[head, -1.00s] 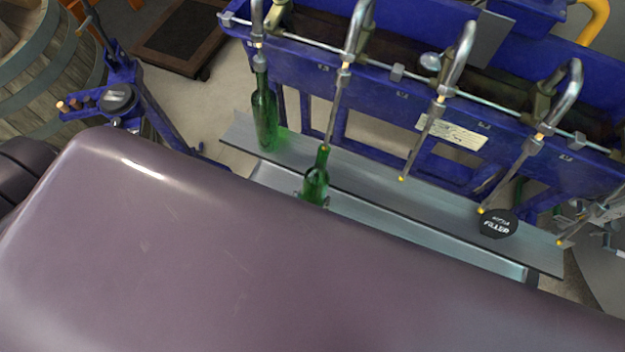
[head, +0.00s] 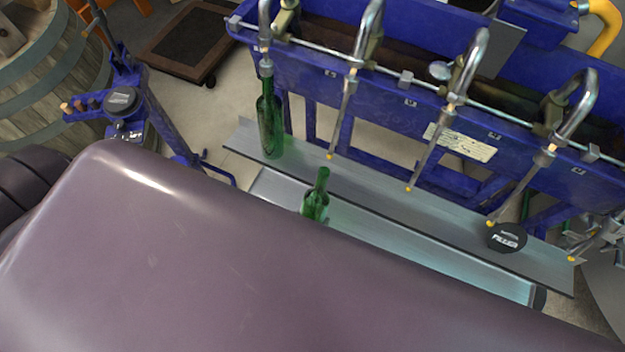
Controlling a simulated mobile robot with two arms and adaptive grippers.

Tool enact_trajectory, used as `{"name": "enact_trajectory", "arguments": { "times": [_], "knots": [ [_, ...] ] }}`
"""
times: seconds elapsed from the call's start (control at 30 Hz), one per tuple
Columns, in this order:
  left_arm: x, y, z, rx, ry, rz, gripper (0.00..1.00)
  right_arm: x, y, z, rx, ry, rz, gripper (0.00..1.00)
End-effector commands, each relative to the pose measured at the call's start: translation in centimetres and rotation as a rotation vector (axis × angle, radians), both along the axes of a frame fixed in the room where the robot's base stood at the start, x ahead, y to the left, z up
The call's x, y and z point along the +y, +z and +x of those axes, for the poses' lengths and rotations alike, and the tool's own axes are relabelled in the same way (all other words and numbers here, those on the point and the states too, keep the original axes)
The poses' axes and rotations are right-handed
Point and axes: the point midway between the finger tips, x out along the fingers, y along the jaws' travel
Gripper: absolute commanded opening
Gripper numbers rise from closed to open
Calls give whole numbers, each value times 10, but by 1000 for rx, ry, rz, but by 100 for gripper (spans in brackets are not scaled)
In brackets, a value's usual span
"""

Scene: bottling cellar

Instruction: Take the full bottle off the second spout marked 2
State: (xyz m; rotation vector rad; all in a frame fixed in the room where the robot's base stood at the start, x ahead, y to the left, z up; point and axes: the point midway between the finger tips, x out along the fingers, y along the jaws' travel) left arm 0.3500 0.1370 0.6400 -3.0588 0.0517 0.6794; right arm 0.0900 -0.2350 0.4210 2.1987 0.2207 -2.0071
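A green bottle (head: 316,198) stands out in front of the filler's second spout from the left (head: 345,107), leaning slightly. Its mouth is clear of the spout's yellow tip, and its lower part is hidden behind a large purple-grey part of mine. Its fill level cannot be told. Another green bottle (head: 269,125) stands upright on the grey shelf (head: 375,185), under the first spout (head: 265,35). Neither of my grippers can be made out; whatever holds the leaning bottle is hidden.
More spouts hang to the right, with no bottles under them. A round black filler sign (head: 507,238) is at the shelf's right. A blue corking stand (head: 150,110) and a barrel (head: 50,80) are at the left.

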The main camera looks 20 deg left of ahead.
Motion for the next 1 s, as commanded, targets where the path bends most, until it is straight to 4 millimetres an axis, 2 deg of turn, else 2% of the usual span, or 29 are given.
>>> {"name": "enact_trajectory", "arguments": {
  "times": [0.03,1.0],
  "knots": [
    [0,5,0,-9,1,0,0,0,2,0,0,0,0,40],
    [1,18,-47,-9,1,0,0,0,17,0,0,0,0,40]
  ]
}}
